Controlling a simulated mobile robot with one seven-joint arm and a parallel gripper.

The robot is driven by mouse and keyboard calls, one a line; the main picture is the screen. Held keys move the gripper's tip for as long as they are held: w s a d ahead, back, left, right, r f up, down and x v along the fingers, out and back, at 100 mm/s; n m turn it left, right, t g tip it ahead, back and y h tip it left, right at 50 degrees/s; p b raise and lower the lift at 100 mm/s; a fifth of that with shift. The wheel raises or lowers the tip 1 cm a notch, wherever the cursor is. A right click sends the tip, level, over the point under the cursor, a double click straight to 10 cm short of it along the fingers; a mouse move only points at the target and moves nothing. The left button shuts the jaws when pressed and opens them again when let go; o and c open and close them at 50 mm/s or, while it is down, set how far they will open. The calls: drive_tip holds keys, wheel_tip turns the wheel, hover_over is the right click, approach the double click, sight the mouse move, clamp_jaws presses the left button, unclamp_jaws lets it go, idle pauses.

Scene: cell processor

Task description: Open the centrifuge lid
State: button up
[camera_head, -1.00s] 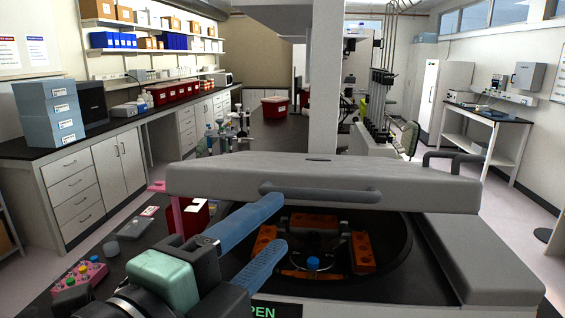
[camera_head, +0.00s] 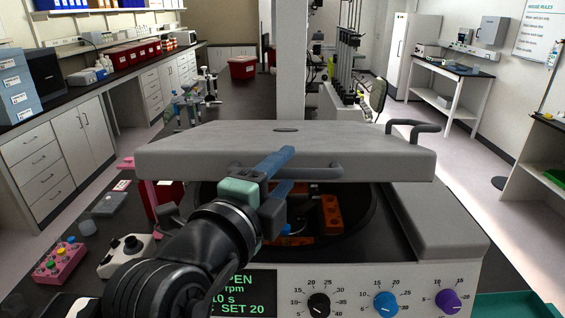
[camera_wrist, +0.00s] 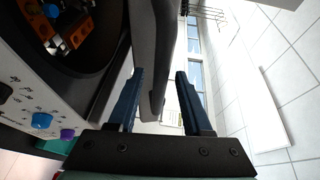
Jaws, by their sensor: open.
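The centrifuge (camera_head: 440,225) stands in front of me with its grey lid (camera_head: 370,150) partly raised over the dark bowl. A bar handle (camera_head: 318,173) runs along the lid's front edge. My gripper (camera_head: 282,173) is open at this handle, with one blue finger above it and one below. In the wrist view, part of the grey lid or handle (camera_wrist: 157,100) reaches between the spread fingers (camera_wrist: 160,90); I cannot tell whether they touch it. An orange rotor bucket (camera_head: 331,213) shows inside the bowl. My arm hides the bowl's left part.
The front panel has a green-lettered screen (camera_head: 238,290) and black, blue (camera_head: 386,304) and purple knobs. A pink tube rack (camera_head: 58,262) and a white device (camera_head: 127,254) stand at left. A second grey handle (camera_head: 412,128) rises behind the lid at right.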

drive_tip(key=shift+w, duration=0.2)
clamp_jaws()
idle(1.3)
